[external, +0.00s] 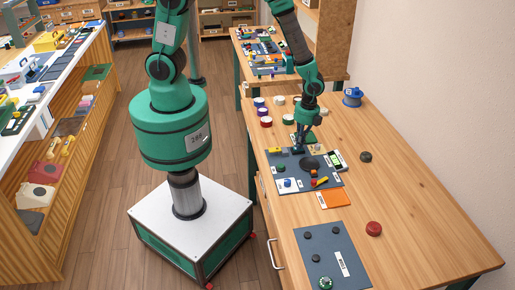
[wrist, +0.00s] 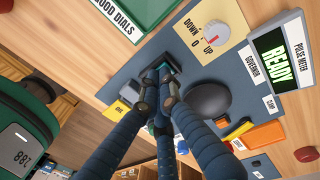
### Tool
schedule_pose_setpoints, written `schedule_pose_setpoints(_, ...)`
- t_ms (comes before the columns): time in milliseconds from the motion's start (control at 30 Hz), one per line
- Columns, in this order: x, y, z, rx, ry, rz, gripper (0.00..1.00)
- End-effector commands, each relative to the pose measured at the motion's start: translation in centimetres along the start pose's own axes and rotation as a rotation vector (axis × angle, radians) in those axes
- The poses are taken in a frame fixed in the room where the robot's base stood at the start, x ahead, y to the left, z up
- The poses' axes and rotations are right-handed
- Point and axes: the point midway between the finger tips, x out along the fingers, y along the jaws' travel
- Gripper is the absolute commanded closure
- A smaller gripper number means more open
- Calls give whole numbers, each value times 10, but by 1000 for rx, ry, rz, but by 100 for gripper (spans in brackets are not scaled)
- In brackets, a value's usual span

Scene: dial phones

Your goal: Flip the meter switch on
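A beige plate marked DOWN, 0, UP carries a pale knob with a red mark (wrist: 217,33). My gripper also shows in the external view (external: 300,146).
A dark round pad (wrist: 208,101) lies on the panel near the gripper. A yellow block (wrist: 119,109) and an orange piece (wrist: 262,136) are close by. Red, white and blue round pieces stand left of the arm; a second panel (external: 318,250) lies nearer. The table's right side is mostly free.

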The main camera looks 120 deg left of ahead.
Motion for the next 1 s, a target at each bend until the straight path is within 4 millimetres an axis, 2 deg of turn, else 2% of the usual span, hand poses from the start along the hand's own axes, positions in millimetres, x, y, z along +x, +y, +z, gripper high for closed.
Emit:
schedule_pose_setpoints(33, 12, 13, 3, 0, -7, 22, 100)
schedule_pose_setpoints(300, 16, 25, 3, 0, -9, 30, 100)
schedule_pose_setpoints(767, 16, 27, 3, 0, -9, 32, 100)
schedule_pose_setpoints(1000, 3, 25, 3, 0, -8, 28, 100)
